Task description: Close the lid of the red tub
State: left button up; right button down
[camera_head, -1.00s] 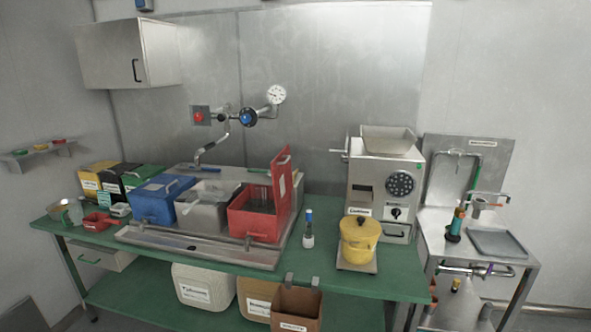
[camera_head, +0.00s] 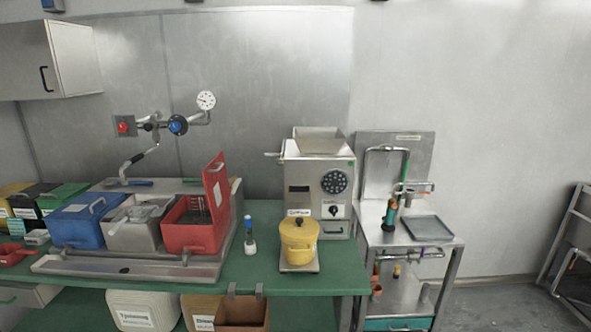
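The red tub (camera_head: 190,238) stands on the metal tray at the right end of a row of tubs on the green table. Its red lid (camera_head: 216,190) stands upright at the tub's right side, so the tub is open. Dark contents show inside the tub, too small to make out. Neither of my grippers is in view.
A grey tub (camera_head: 135,233) and a blue tub (camera_head: 76,224) stand left of the red one. A bottle (camera_head: 249,236), a yellow pot (camera_head: 299,241) and a metal grinder (camera_head: 318,185) stand to the right. A valve pipe (camera_head: 140,157) hangs behind the tubs.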

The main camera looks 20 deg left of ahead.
aim_at(214, 175)
jog(key=z, duration=0.1)
jog(key=i, duration=0.95)
jog(key=u, duration=2.6)
